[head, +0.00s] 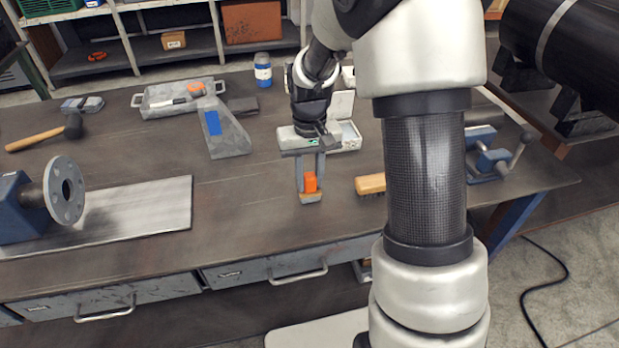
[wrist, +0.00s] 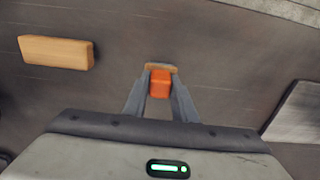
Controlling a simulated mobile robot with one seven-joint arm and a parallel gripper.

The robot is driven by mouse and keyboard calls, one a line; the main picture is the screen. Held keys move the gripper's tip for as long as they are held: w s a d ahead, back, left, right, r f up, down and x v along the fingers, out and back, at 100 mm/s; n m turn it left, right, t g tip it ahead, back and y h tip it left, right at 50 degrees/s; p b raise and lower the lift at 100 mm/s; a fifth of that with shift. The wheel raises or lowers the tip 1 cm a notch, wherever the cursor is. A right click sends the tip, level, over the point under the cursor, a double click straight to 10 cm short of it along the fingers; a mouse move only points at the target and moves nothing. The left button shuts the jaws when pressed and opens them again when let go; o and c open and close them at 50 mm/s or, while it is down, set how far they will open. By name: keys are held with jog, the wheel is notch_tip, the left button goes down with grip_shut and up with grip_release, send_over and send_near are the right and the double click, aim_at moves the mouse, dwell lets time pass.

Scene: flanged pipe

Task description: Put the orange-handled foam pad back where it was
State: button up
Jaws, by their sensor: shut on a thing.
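The foam pad (head: 311,198) has an orange block handle (head: 310,182) on a thin tan and grey base. My gripper (head: 310,180) is shut on the orange handle, with one finger on each side. The pad is upright with its base down, over the brown workbench (head: 240,215). I cannot tell whether its base touches the bench top or hangs just above it. In the wrist view the orange handle (wrist: 160,84) sits between my fingertips, and a strip of the tan base (wrist: 161,67) shows beyond it.
A wooden-backed brush (head: 371,184) lies just right of the pad. A grey wedge-shaped piece with a blue patch (head: 224,130), a grey tray (head: 178,99) and a blue bottle (head: 263,70) stand behind. A flanged pipe (head: 64,190) and metal plate (head: 140,213) are left. Bench between is clear.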

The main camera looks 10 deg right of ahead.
jog(key=o, duration=0.9)
jog(key=shift+f, duration=0.1)
